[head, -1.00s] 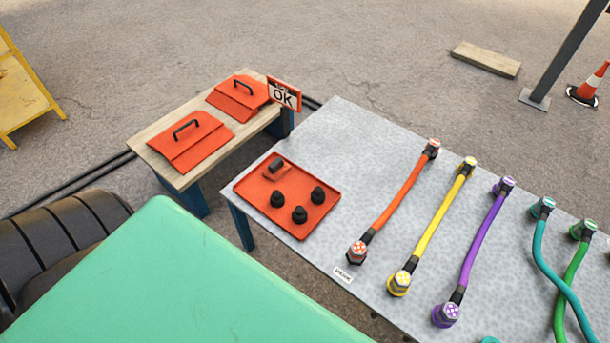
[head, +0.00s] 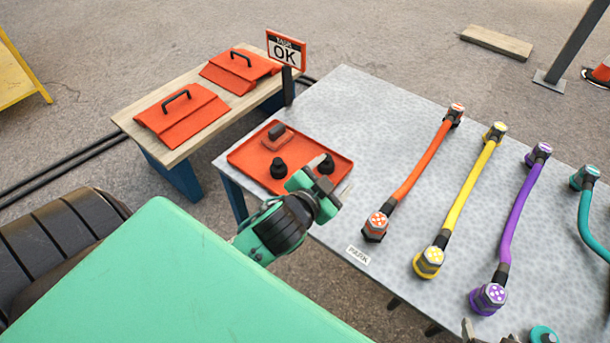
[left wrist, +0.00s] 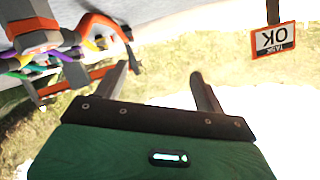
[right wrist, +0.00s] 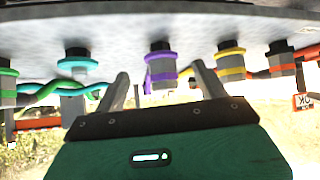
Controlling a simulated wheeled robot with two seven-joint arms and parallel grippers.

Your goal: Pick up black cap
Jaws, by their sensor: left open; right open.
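One black cap (head: 278,168) is in plain sight, and another black cap (head: 327,163) shows just behind my left gripper (head: 326,187). My left gripper is open and empty over the tray's near right edge and hides part of it. Its open fingers show in the left wrist view (left wrist: 160,85), with no cap between them. My right gripper (right wrist: 162,85) is open and empty; only its tips appear at the head view's bottom edge.
An orange block with a black top (head: 277,137) sits at the tray's back. Orange (head: 420,165), yellow (head: 465,190) and purple (head: 518,220) cables lie right of the tray.

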